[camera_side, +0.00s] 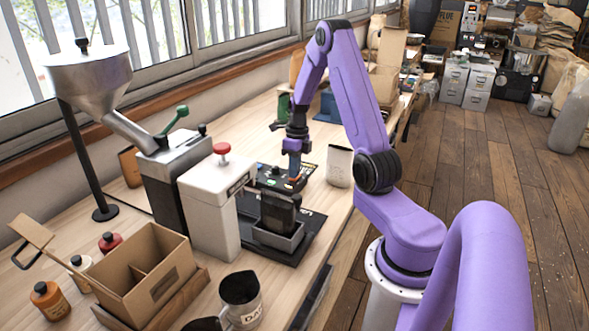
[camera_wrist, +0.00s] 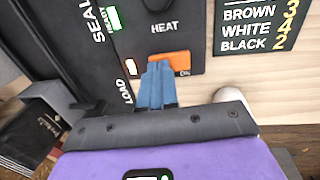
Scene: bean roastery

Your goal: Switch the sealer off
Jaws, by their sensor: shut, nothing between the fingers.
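The sealer (camera_side: 272,176) is a dark box with a control panel on top, in the middle of the bench. The wrist view shows its black panel (camera_wrist: 197,18) close up, with the words SEAL, READY, HEAT and LOAD. An orange switch (camera_wrist: 183,62) sits below the word HEAT, with small lettering at its lower right that I cannot read for sure. My gripper (camera_wrist: 160,66) is shut and empty, its blue fingertips over the left part of the switch and hiding some of it. In the side view my gripper (camera_side: 294,178) points down at the panel; contact cannot be told.
A white box with a red knob (camera_side: 221,149) stands left of the sealer. A pale cup (camera_side: 339,166) stands close on its right. A grey tray (camera_side: 279,237) is in front.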

